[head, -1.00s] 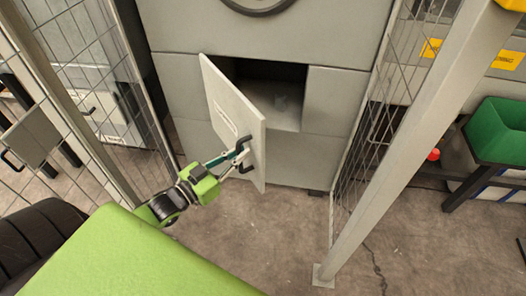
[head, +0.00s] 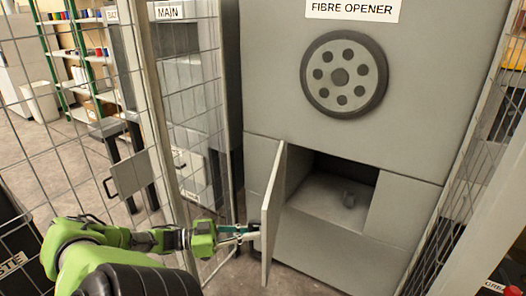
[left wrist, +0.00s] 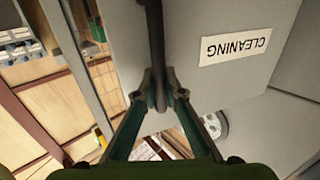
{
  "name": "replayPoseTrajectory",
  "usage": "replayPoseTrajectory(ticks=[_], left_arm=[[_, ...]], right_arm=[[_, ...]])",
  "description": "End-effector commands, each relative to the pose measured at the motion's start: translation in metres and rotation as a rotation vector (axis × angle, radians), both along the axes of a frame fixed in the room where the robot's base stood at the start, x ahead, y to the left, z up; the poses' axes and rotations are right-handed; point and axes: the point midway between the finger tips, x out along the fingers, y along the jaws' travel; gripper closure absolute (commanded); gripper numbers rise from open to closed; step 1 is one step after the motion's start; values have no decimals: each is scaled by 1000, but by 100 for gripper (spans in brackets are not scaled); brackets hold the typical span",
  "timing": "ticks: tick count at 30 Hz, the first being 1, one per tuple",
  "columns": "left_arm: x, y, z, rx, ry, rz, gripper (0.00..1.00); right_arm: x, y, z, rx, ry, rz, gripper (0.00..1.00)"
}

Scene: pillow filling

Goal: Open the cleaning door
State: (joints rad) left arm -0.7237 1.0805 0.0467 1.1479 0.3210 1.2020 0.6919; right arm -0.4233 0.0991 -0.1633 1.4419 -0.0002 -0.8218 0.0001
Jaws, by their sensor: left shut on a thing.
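The cleaning door (head: 272,215) is a grey panel on the front of the fibre opener (head: 275,50). It is hinged at its left side and stands swung outward, so the opening (head: 340,170) behind it shows. My left gripper (head: 246,233) is shut on the black door handle (head: 254,228) on the door's outer face. In the left wrist view, the gripper's fingertips (left wrist: 158,82) close around the handle bar (left wrist: 155,40), beside the door's CLEANING label (left wrist: 235,47). My right gripper is not in view.
Mesh fence panels stand at left (head: 85,110) and right (head: 470,170). A fence gate handle plate (head: 130,174) is near my left arm. Shelves (head: 85,60) stand behind the left fence.

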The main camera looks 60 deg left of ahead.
Motion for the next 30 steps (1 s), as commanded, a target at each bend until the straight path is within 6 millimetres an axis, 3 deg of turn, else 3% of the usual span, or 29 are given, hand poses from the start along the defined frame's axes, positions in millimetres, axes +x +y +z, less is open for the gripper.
replayPoseTrajectory(ticks=[14, 15, 17, 30], left_arm=[[-1, 6, 1, 0, -2, 9, 100], [-1, 6, 1, 0, -2, 9, 85], [-1, 6, 1, 0, -2, 8, 73], [-3, 5, 4, 1, 0, 5, 73]], right_arm=[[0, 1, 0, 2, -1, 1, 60], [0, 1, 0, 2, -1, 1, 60], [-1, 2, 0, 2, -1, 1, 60], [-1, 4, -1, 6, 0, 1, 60]])
